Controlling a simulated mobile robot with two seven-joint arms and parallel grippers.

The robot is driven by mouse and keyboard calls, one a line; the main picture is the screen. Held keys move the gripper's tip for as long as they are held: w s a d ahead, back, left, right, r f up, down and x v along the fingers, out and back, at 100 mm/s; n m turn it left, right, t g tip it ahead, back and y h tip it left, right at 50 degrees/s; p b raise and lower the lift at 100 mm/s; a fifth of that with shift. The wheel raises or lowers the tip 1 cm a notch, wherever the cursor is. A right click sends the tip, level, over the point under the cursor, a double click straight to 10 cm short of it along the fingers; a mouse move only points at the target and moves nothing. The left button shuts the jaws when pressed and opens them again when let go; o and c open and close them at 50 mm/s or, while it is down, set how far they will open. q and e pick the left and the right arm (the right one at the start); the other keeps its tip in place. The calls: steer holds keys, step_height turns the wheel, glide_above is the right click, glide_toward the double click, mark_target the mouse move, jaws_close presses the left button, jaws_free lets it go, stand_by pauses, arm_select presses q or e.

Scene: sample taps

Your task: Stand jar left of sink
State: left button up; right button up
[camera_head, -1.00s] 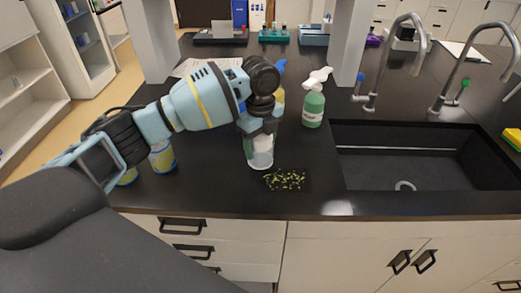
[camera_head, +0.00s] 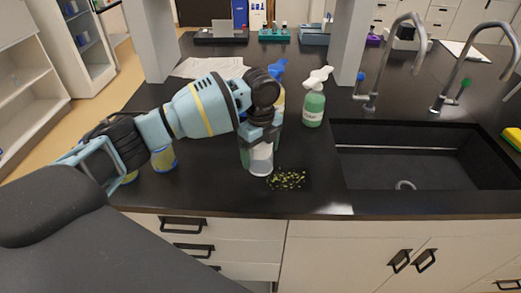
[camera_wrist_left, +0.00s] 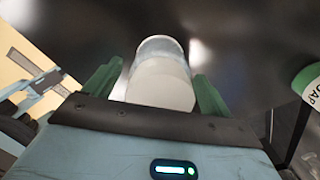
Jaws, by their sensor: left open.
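In the left wrist view the jar (camera_wrist_left: 161,80) is between the two green fingers of the open left gripper (camera_wrist_left: 160,72). A small gap shows beside the fingers. My right gripper is in neither view.
A green pump bottle (camera_head: 314,103) stands right of the gripper, and a blue-topped bottle (camera_head: 277,68) is partly hidden behind it. A yellow-and-blue jar (camera_head: 163,158) stands under my left arm. Two taps (camera_head: 370,98) rise behind the sink. The counter's front strip is clear.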

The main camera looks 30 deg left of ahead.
arm_select(q)
steer(key=shift+r, duration=0.1)
step_height(320, 180, up, 12)
steer(key=shift+r, duration=0.15)
stand_by(0.4)
